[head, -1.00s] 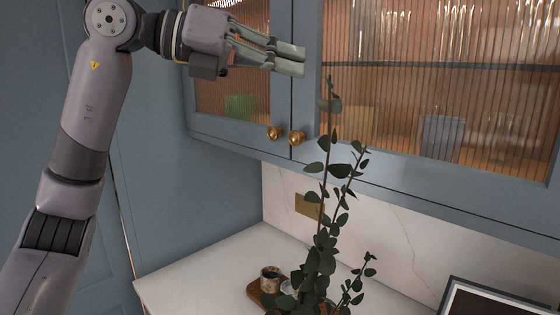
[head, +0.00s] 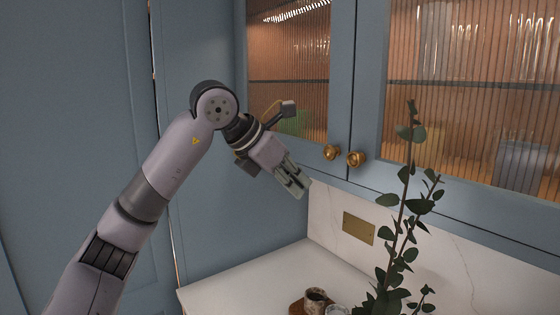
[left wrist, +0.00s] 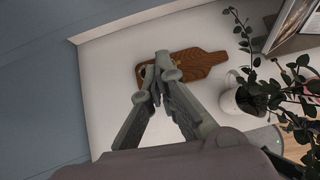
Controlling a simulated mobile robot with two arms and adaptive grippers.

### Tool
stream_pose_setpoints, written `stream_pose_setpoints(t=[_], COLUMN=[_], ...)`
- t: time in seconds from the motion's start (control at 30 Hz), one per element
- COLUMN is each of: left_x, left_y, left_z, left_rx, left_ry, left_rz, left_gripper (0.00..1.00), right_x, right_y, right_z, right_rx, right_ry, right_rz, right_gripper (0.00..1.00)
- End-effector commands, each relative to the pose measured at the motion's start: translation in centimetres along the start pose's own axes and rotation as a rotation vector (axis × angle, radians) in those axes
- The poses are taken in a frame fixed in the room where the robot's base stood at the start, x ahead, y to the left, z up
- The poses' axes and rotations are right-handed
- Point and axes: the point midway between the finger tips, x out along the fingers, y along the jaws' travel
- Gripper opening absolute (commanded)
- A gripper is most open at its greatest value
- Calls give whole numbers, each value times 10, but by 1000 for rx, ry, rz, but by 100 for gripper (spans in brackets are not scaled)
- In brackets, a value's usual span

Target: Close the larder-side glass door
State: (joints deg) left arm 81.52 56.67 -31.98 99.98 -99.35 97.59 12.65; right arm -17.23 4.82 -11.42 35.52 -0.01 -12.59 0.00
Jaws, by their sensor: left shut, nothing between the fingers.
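The larder-side glass door (head: 342,85) is the left blue-framed, ribbed-glass door of the wall cabinet in the head view. It looks flush with the right glass door (head: 371,90), with no clear gap between them. Its brass knob (head: 331,152) sits at its lower right corner, beside the other door's knob (head: 357,158). My left gripper (head: 301,190) is shut and empty, pointing down, below and left of the knobs and apart from them. In the left wrist view its fingertips (left wrist: 157,68) meet above the counter. My right gripper is out of view.
A leafy plant (head: 406,205) rises in front of the right door; the left wrist view shows its white jug (left wrist: 238,104). Below are a white counter (head: 240,285), a wooden board (left wrist: 203,62) and a cup (head: 315,300). Tall blue panels (head: 75,120) stand at left.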

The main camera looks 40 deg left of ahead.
Motion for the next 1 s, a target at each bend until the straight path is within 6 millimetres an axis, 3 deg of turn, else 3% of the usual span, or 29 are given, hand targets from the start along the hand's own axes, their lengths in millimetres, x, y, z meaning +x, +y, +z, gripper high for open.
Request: stream_pose_setpoints(t=[0.03,0.2,0.7,1.0], left_x=[3,19,28,55], left_y=[-1,-1,0,-3], left_z=[11,25,30,60], left_rx=[1,0,-2,-62], left_ry=[0,0,-1,-1], left_rz=[-4,-2,0,59], left_gripper=[0,0,0,0], right_x=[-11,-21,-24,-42], right_y=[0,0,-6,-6], right_z=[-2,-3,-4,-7], right_rx=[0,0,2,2], right_ry=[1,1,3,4], right_rz=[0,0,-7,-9], right_gripper=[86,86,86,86])
